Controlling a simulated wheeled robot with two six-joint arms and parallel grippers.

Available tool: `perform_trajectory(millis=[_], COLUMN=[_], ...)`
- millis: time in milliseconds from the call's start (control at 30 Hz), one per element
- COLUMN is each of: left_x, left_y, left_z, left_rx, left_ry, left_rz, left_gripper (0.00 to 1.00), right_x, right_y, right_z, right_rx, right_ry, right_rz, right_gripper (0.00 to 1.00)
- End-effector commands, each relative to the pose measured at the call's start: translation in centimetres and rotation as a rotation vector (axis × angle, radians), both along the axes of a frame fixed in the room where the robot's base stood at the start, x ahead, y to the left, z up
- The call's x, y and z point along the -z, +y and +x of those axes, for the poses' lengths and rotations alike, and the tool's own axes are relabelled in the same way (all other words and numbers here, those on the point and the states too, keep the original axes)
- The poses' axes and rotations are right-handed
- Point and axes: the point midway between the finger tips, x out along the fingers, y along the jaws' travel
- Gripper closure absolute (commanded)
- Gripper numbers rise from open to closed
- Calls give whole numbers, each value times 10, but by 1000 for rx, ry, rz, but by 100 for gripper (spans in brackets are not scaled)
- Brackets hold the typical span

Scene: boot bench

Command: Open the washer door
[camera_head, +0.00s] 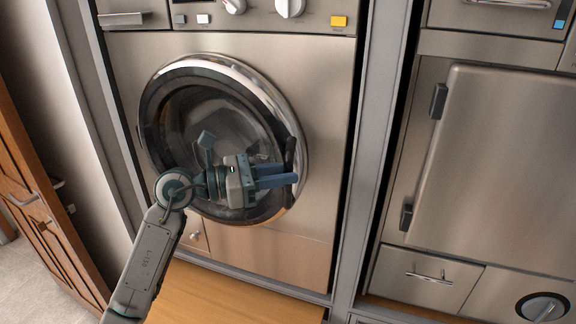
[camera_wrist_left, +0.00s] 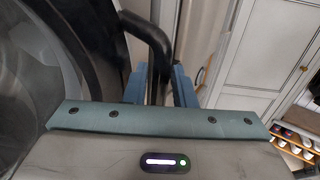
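The washer door (camera_head: 222,75) is a round glass door with a bright metal ring on the steel washer front (camera_head: 325,110). It looks closed, lying against the front. Its black handle (camera_head: 290,153) is an upright bar at the door's right edge. My left gripper (camera_head: 284,178) reaches across the glass, with its blue fingers at the handle. In the left wrist view the black handle (camera_wrist_left: 157,42) passes between the two fingers (camera_wrist_left: 160,88), which sit close on either side of it. The exact contact is partly hidden by the gripper body. My right gripper is not in view.
A grey frame post (camera_head: 375,120) separates the washer from another steel appliance (camera_head: 490,160) at right. A wooden board (camera_head: 250,302) lies below the washer. A brown wooden cabinet (camera_head: 35,190) stands at left. The left wrist view shows a white cabinet (camera_wrist_left: 265,50) and a shoe rack (camera_wrist_left: 300,140).

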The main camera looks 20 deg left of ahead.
Motion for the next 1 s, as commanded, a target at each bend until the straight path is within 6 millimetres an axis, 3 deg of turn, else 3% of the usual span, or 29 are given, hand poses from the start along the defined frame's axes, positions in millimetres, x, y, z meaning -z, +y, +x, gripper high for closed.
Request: perform_trajectory(millis=[200, 567, 700, 1000], left_x=[-1, 0, 0, 1], left_y=[-11, -13, -13, -14], left_z=[7, 8, 8, 8], left_rx=[1, 1, 1, 12], left_ry=[0, 1, 1, 0], left_rz=[-1, 1, 1, 1], left_gripper=[76, 76, 100, 100], right_x=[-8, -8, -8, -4], right_y=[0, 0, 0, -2], right_z=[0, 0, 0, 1], right_rx=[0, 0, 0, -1], right_ry=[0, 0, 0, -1], right_rz=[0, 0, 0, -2], right_gripper=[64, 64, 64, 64])
